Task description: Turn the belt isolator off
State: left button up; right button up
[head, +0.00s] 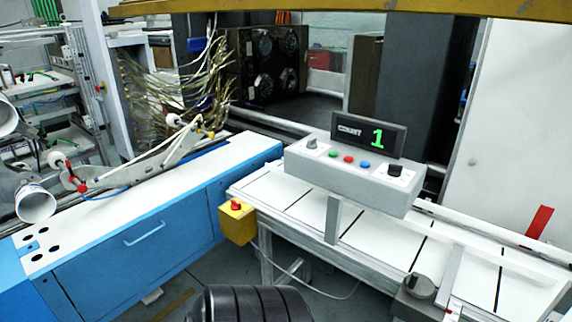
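A light grey control box (350,182) stands on a post above the white conveyor table. On its top are a grey knob (312,143) at the left and a larger black switch (396,170) at the right. Green, red and blue buttons sit between them. No label reading belt isolator is legible, so I cannot tell which control it is, and the switch positions are too small to read. A dark unit with a round grey top (420,286) is at the lower right, partly cut off. Neither of my grippers is in view.
A COUNT display (368,135) showing a green 1 stands behind the controls. A yellow box with a red button (237,221) hangs at the table's left end. A blue cabinet (140,240) with a white top is at the left. Open floor lies between cabinet and table.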

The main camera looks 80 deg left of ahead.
aim_at(235, 206)
jog(key=k+l+u, duration=0.1)
jog(key=u, duration=2.65)
jog(key=i+j, duration=0.6)
